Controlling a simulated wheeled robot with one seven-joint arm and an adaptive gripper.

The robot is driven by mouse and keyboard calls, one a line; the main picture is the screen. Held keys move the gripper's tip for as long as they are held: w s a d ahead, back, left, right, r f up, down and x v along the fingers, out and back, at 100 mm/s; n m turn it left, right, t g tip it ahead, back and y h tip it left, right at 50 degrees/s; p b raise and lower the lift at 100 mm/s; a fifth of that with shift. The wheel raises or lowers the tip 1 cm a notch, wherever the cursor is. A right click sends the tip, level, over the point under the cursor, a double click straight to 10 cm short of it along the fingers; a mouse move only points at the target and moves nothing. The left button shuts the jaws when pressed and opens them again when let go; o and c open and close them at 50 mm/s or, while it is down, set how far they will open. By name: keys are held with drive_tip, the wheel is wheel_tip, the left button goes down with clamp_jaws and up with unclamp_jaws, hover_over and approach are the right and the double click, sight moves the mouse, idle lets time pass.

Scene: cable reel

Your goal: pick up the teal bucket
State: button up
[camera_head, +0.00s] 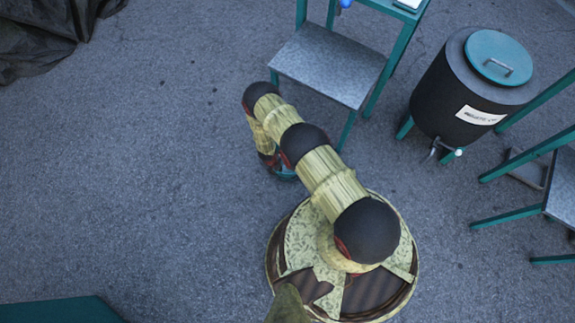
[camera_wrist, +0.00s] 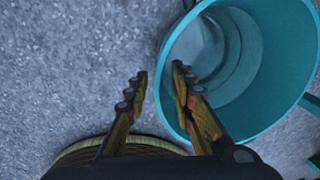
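The teal bucket (camera_wrist: 262,88) fills the right side of the wrist view, seen into its open mouth. In the head view only a small teal part of it (camera_head: 286,174) shows under the end of my arm, and the rest is hidden. My gripper (camera_wrist: 159,72) is open at the bucket's left rim. Its right finger overlaps the inside of the mouth and its left finger is outside over the ground. The rim lies between the fingers; I cannot tell whether either finger touches it.
A stool with a grey seat (camera_head: 328,62) stands just beyond the bucket. A black drum (camera_head: 440,92) with a teal lid (camera_head: 499,57) and a tap stands at right, near another stool (camera_head: 562,198). Dark sheeting (camera_head: 38,35) lies at upper left.

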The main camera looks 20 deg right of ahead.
drive_tip(key=shift+f, duration=0.65)
drive_tip(key=shift+w, duration=0.1)
drive_tip(key=shift+c, duration=0.2)
clamp_jaws()
idle(0.4)
